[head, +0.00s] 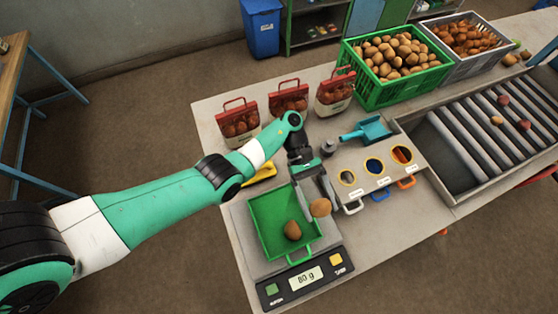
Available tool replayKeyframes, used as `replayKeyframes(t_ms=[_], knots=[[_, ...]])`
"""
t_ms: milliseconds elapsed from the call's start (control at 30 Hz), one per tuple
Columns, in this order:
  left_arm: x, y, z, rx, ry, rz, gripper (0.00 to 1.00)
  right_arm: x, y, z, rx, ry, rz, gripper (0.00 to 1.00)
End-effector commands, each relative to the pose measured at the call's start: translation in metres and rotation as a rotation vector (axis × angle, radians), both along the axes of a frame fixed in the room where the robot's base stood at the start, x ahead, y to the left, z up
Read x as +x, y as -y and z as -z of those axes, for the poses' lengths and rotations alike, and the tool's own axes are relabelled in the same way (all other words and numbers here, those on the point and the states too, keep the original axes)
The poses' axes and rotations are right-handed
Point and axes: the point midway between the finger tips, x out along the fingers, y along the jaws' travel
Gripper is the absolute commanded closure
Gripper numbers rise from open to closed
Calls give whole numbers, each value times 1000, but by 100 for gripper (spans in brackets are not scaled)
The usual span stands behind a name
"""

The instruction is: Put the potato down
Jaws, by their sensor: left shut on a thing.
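A brown potato (320,207) is at the fingertips of my left gripper (322,194), which is shut on it. It shows at the right rim of the green scoop tray (268,213), overlapping it in the head view; the gap below it cannot be judged. Another potato (292,230) lies inside the tray near its front end. The tray rests on a scale (305,277) whose display reads 80 g. My right gripper is not in view.
Several red-topped bags (288,100) stand along the table's back edge. A green crate of potatoes (388,92) and a grey crate (460,49) stand behind a roller conveyor (480,122). A teal scoop (372,129) and a panel with round holes (373,165) lie right of the gripper.

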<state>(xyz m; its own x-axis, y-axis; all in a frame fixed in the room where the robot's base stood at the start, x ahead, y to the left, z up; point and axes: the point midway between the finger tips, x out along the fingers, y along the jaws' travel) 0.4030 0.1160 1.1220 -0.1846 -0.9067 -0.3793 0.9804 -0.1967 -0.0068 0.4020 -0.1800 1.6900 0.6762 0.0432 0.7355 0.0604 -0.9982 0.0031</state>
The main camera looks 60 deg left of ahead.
Motion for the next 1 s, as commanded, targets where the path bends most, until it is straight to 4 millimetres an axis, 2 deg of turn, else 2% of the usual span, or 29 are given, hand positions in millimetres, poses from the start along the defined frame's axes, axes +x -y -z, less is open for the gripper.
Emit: replayKeyframes(t_ms=[33, 200, 300, 400, 700, 767, 900, 1000], knots=[[-9, -11, 0, -1, -6, -7, 79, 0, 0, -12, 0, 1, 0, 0], [-42, -49, 24, -2, -6, -8, 79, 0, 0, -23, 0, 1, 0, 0], [-55, -62, 56, -2, -6, -5, 79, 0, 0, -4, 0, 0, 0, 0], [-64, -73, 72, -1, -3, -4, 79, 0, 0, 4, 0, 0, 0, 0], [-71, -81, 83, 0, -1, -1, 79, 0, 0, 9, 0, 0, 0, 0], [-75, -85, 91, -1, -2, -3, 79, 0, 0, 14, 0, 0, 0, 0], [-75, -85, 119, 0, 0, -1, 79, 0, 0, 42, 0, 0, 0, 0], [-75, -85, 122, 0, 0, -1, 79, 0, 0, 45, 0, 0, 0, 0]])
